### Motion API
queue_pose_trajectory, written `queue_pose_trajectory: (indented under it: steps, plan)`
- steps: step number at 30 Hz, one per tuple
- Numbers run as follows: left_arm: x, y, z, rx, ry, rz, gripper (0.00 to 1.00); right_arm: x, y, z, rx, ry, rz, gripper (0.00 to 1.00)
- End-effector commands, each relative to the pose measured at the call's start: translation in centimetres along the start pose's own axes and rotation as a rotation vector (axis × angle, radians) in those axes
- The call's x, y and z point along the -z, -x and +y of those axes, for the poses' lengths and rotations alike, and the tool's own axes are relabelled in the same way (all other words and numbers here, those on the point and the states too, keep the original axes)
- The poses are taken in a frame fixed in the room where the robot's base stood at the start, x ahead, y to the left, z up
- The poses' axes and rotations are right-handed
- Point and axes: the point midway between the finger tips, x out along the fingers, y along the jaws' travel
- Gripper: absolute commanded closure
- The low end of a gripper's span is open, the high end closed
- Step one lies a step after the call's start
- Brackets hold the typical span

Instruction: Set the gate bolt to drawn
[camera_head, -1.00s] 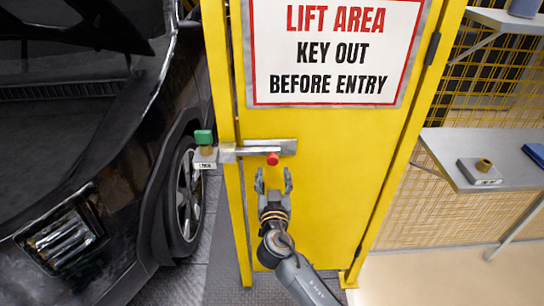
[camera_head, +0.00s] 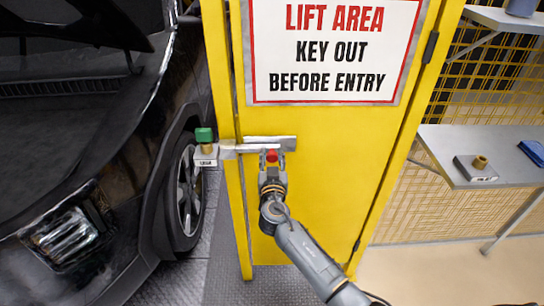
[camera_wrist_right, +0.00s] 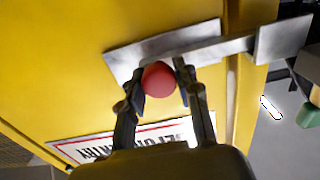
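The gate bolt (camera_head: 255,147) is a silver bar on a plate across the yellow gate (camera_head: 320,190). It reaches left over the gate's edge to a small labelled bracket (camera_head: 205,162). Its red knob (camera_head: 271,156) also shows in the right wrist view (camera_wrist_right: 158,79), where the bar runs right past the gate's edge. My right gripper (camera_head: 272,163) is at the knob, with one finger on each side. In the right wrist view the fingertips (camera_wrist_right: 160,83) appear to touch the knob's sides. My left gripper is not in view.
A green-topped brass piece (camera_head: 205,138) stands at the bracket. A black car (camera_head: 90,190) is close on the left. A warning sign (camera_head: 330,50) is above the bolt. At right, a grey shelf (camera_head: 460,145) holds a small block with a brass piece (camera_head: 478,166) and a blue object (camera_head: 533,152).

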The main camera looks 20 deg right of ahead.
Motion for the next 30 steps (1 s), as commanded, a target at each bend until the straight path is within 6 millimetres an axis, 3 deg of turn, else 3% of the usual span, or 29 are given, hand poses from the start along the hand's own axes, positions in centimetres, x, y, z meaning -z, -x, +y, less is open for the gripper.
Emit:
queue_pose_trajectory:
  steps: [1,3,9,19,28,29,30]
  plan:
    - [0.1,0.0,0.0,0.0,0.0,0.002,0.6,0.0,0.0,0.0,0.001,0.0,0.0,0.9]
    - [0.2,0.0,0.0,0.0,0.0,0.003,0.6,0.0,0.0,0.0,0.001,0.0,0.0,1.0]
    - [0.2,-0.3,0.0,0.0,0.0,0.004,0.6,-0.1,0.0,0.3,0.0,-0.001,0.0,1.0]
    - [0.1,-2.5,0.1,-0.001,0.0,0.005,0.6,-0.1,0.0,5.2,-0.002,-0.003,0.002,1.0]
    - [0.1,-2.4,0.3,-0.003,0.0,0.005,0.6,0.1,-0.1,5.7,-0.005,0.002,0.002,1.0]
    - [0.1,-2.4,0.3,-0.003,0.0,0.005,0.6,0.1,-0.1,5.7,-0.006,0.002,0.002,0.64]
    - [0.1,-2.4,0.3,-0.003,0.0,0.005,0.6,0.1,-0.1,5.7,-0.006,0.002,0.002,0.56]
